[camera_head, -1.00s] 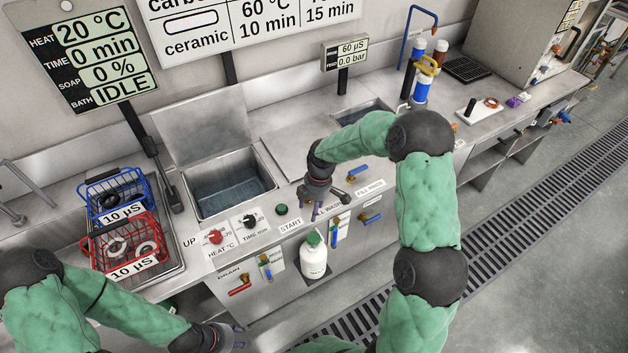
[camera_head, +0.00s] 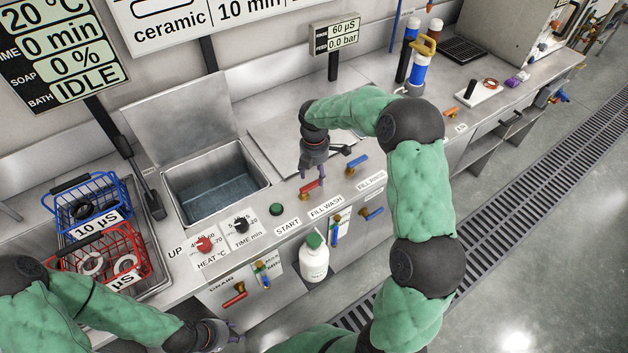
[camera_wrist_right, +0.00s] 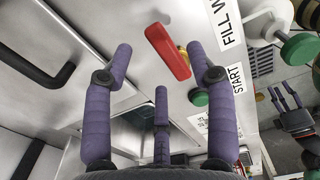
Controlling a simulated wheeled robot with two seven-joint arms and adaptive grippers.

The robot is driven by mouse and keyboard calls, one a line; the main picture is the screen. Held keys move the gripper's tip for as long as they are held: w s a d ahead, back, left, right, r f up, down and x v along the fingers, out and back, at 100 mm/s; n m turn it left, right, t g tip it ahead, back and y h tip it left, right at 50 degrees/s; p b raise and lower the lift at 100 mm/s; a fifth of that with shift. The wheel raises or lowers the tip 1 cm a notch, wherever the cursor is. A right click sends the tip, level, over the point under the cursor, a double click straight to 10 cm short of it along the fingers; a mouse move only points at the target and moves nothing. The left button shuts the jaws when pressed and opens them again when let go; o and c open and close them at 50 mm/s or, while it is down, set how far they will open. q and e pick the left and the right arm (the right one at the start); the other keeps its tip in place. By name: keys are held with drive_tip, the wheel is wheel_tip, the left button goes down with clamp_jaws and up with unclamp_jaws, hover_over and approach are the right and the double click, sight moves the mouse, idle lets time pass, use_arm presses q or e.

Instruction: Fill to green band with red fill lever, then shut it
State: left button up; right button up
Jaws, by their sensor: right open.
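The red fill lever (camera_head: 310,187) sits on the counter front behind the FILL WASH label (camera_head: 326,206). In the right wrist view the red lever (camera_wrist_right: 167,50) lies between and just beyond my spread fingers. My right gripper (camera_head: 316,174) is open and empty, pointing down just above the lever; its fingers (camera_wrist_right: 160,62) are purple. I cannot tell whether they touch the lever. The open wash tank (camera_head: 258,175) has a grey-blue interior; I cannot make out a green band. My left gripper (camera_head: 226,335) is low at the front with its fingers apart, also showing in the wrist view (camera_wrist_right: 284,98).
A blue lever (camera_head: 357,164) stands close to the right of the red one. The START button (camera_head: 277,209) and knobs are to its left. Blue (camera_head: 80,185) and red (camera_head: 75,258) baskets sit far left. A white bottle (camera_head: 314,262) hangs below the counter edge.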

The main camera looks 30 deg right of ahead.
sight(312, 186)
drive_tip(key=shift+f+b, duration=0.3)
drive_tip(key=shift+f, duration=1.25)
clamp_jaws()
